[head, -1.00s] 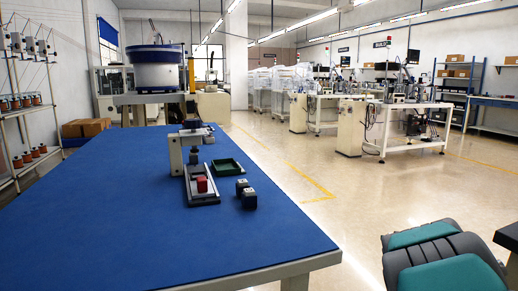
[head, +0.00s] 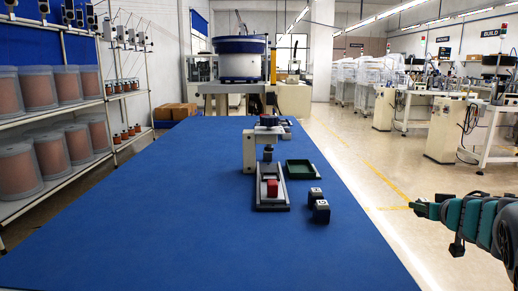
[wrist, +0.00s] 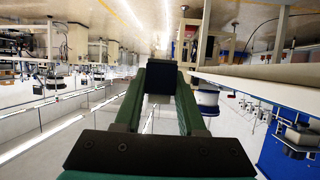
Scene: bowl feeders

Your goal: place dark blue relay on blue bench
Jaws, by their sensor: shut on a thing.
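The blue bench (head: 190,215) fills the middle of the head view, with a wide bare top at the front and left. My gripper (head: 418,207) is at the right of the head view, out over the floor beyond the bench's right edge. In the wrist view, its green fingers are shut on a small dark block (wrist: 160,80), which looks like the dark blue relay; its exact colour is hard to tell there. The block is held clear of any surface.
Shelves with spools (head: 75,145) stand at left. A bowl feeder (head: 240,62) stands behind.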

